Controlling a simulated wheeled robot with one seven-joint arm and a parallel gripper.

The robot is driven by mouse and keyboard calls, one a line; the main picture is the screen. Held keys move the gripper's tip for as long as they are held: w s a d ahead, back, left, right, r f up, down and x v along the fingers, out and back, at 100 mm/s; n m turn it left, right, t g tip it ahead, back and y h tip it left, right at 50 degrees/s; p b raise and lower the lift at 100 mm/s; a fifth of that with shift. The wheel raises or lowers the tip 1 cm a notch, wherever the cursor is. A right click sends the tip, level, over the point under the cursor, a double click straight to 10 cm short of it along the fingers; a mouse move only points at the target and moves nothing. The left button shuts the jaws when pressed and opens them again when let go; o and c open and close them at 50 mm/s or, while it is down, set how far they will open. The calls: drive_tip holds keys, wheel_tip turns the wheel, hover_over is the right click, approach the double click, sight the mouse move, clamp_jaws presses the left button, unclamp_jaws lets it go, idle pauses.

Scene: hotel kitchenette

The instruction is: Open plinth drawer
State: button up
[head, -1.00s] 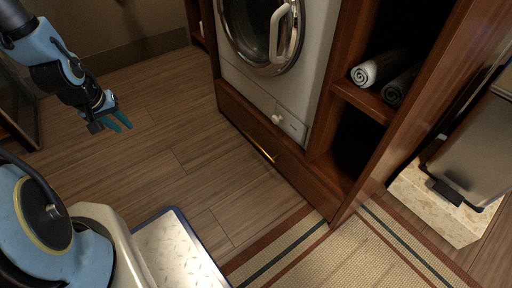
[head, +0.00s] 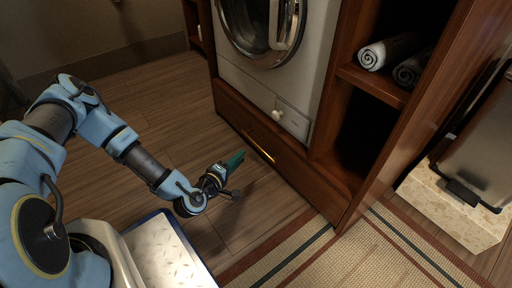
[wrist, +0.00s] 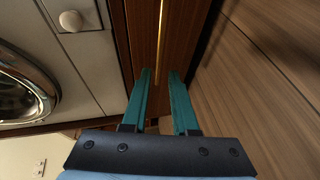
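The plinth drawer (head: 289,171) is a low brown wooden front under the washing machine, and it looks shut. Its thin brass handle (head: 259,145) runs along the front. In the wrist view the handle (wrist: 161,35) stands as a bright line just beyond the fingertips. My gripper (head: 238,158) is low over the floor, in front of the drawer and a little left of the handle. The fingertips appear short of the handle.
The white washing machine (head: 318,65) stands above the drawer. Rolled towels (head: 388,52) lie on a shelf at right. A striped rug (head: 345,255) and a metal pedal bin (head: 487,145) are at right. Wooden floor (head: 255,205) in front of the drawer is clear.

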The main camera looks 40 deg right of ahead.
sight(256, 143)
drive_tip(key=shift+b+x, duration=2.4)
drive_tip(key=shift+x, duration=3.05)
drive_tip(key=shift+c, duration=0.2)
clamp_jaws()
